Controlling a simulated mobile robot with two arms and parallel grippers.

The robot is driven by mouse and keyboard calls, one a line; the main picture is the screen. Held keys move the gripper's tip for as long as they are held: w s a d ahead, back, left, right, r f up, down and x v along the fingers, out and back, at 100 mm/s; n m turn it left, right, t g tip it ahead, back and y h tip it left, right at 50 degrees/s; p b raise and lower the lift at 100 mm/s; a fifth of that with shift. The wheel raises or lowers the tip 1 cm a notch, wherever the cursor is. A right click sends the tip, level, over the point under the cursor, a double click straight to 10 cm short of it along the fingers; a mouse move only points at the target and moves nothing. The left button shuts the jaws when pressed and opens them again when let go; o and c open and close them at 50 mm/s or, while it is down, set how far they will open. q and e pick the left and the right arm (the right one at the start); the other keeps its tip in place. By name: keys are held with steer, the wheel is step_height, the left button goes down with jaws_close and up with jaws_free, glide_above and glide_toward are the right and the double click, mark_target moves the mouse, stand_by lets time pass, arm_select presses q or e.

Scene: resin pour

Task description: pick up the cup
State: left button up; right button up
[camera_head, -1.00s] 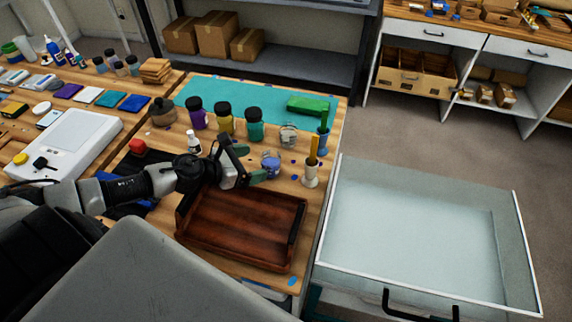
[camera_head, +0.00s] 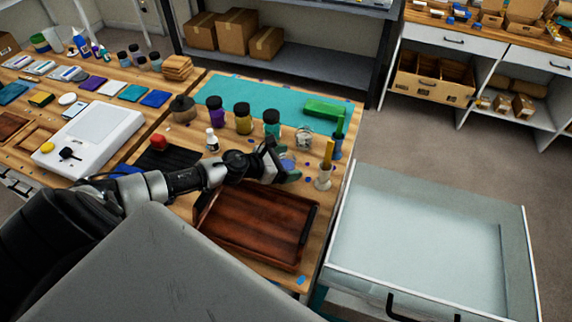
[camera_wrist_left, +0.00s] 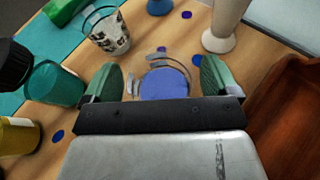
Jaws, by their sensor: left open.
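A small clear cup with blue liquid (camera_wrist_left: 163,84) stands on the wooden bench; it also shows in the head view (camera_head: 287,161), partly hidden by my gripper. My left gripper (camera_wrist_left: 160,80) is open, with one green fingertip on each side of this cup; I cannot tell whether either touches it. In the head view the left gripper (camera_head: 281,165) reaches in low from the left. A second clear cup with dark markings (camera_wrist_left: 108,32) stands behind, beyond the left finger; it also shows in the head view (camera_head: 304,138). My right gripper is out of view.
A brown wooden tray (camera_head: 255,222) lies in front of the gripper. A white holder with a yellow stick (camera_head: 324,176) stands close to the right. An open drawer (camera_head: 425,230) is at the right.

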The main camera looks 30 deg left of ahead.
arm_select(q)
steer(key=c, duration=1)
steer(key=shift+r, duration=0.15)
steer(key=shift+a+r, duration=0.1)
steer(key=shift+r, duration=0.15)
steer(key=r, duration=0.1)
steer(key=r+p, duration=0.1)
steer(key=r, duration=0.2)
steer(key=shift+d+r+p, duration=0.15)
steer(key=shift+d+p, duration=0.15)
steer(key=shift+p, duration=0.05)
steer(key=s+d+r+p, duration=0.2)
steer(key=d+r+p, duration=0.4)
steer(key=d, duration=0.5)
steer(key=shift+s+p, duration=0.15)
steer(key=shift+p, duration=0.4)
